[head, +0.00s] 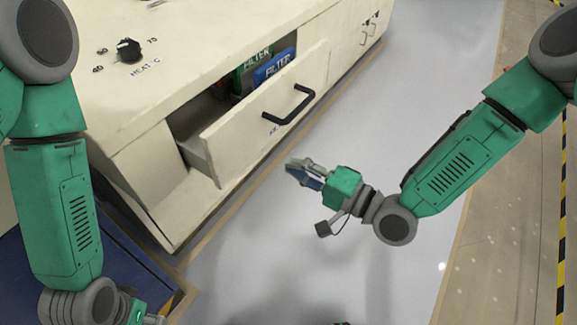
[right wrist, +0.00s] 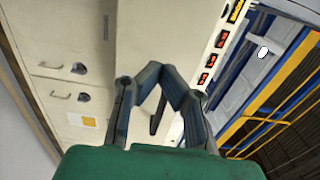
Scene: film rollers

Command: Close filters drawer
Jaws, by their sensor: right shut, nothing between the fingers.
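The cream filters drawer (head: 240,128) stands open from the cabinet front in the head view. A black bar handle (head: 290,104) is on its face. A blue filter box (head: 272,68) and a green filter box (head: 250,66) show inside. My right gripper (head: 292,166) is shut and empty, in front of and below the drawer face, apart from the handle. In the right wrist view its fingertips (right wrist: 165,72) come together, with a dark bar, likely the handle, beyond them. My left arm is at the left; its gripper is mostly cut off at the bottom edge.
The cream cabinet (head: 190,35) has a black heat knob (head: 128,50) on top and more handles farther along its side. A dark blue surface (head: 65,270) lies at lower left. Grey floor (head: 420,70) is clear right of the cabinet.

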